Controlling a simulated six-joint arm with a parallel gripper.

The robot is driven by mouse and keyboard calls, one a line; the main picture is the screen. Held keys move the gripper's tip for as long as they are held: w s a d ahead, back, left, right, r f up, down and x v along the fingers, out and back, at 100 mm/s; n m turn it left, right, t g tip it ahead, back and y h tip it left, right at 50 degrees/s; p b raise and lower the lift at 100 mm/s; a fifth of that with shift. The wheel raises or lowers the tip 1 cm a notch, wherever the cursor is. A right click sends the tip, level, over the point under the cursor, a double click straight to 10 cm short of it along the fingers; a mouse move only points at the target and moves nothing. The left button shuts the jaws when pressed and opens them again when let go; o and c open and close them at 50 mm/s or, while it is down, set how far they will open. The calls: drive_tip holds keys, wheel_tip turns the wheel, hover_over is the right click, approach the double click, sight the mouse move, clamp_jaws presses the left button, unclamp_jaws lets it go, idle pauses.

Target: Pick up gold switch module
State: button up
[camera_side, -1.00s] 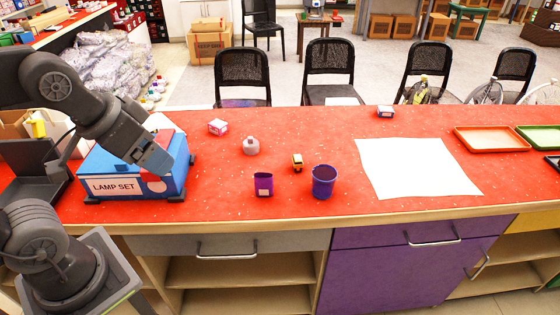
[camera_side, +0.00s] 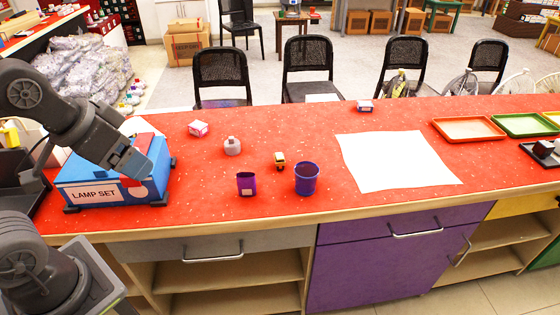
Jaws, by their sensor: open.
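A small yellow-gold block with dark parts (camera_side: 280,159) stands on the red counter, left of the middle, just behind the purple cups. It looks like the gold switch module, but it is too small to make out details. My gripper (camera_side: 132,163) is at the left, over or in front of the blue box labelled LAMP SET (camera_side: 95,194), well to the left of the gold block. My gripper is open; its fingertips are hard to make out against the box, and I see nothing held.
A small purple cup (camera_side: 246,184) and a larger blue-purple cup (camera_side: 306,180) stand in front of the block. A grey bottle (camera_side: 232,146) and a pink-white box (camera_side: 198,128) are left of it. White paper (camera_side: 395,160) and trays (camera_side: 468,128) lie right.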

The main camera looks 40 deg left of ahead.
drive_tip(key=m+g+h, duration=0.2)
drive_tip(key=m+h, duration=0.1)
drive_tip(key=m, duration=0.5)
hover_over(276, 158)
drive_tip(key=s+a, duration=0.3)
drive_tip(key=s, duration=0.2)
wheel_tip(276, 158, down, 14)
drive_tip(key=x, duration=0.8)
drive_tip(key=shift+w+a+f, duration=0.15)
drive_tip(key=shift+w+f, duration=0.05)
drive_tip(key=shift+w, duration=0.2)
drive_tip(key=shift+w+a+x, duration=0.1)
drive_tip(key=shift+x, duration=1.35)
drive_tip(key=shift+w+a+x, duration=0.1)
drive_tip(key=shift+w+x, duration=0.05)
drive_tip(key=shift+x, duration=1.3)
